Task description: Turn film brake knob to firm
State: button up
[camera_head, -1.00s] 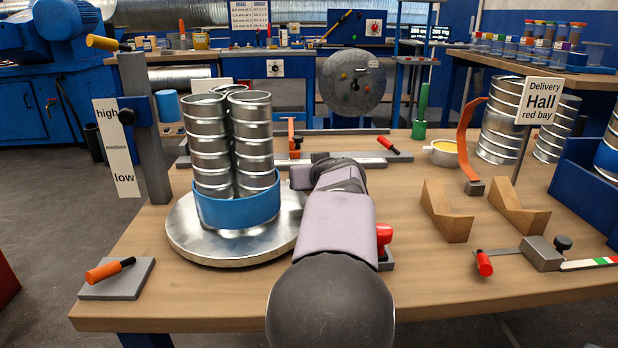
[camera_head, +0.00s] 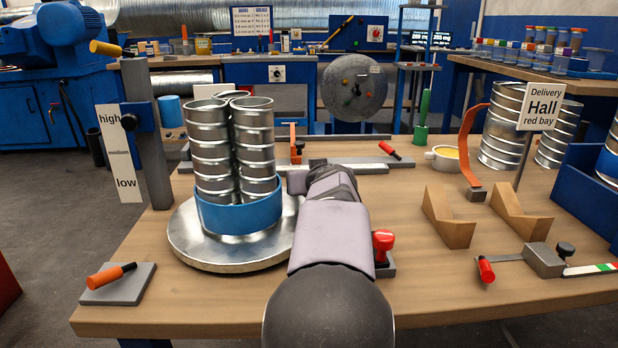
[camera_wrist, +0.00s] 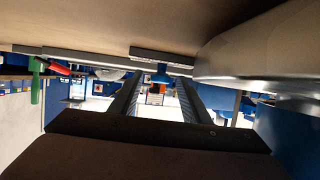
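My gripper (camera_wrist: 158,88) is open in the wrist view, its two dark fingers apart with nothing held between them. That view is upside down, with the tabletop along the top. A small blue knob (camera_wrist: 161,78) on a grey plate shows in the gap between the fingers, apparently beyond the tips. An orange piece shows behind it. In the head view my arm hides the fingertips. An orange upright (camera_head: 293,145) stands on the long grey bar beyond my gripper. No firm marking is readable, and I cannot tell for certain which knob is the film brake.
A round metal turntable (camera_head: 187,241) with metal ducts (camera_head: 251,150) in a blue holder stands left of my arm. A red knob (camera_head: 383,243) is close at its right. Wooden cradles (camera_head: 450,220) stand further right. The front right tabletop is partly clear.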

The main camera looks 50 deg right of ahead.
jog(key=shift+p+v, duration=0.3)
jog(key=shift+v, duration=3.35)
jog(key=shift+r, duration=0.15)
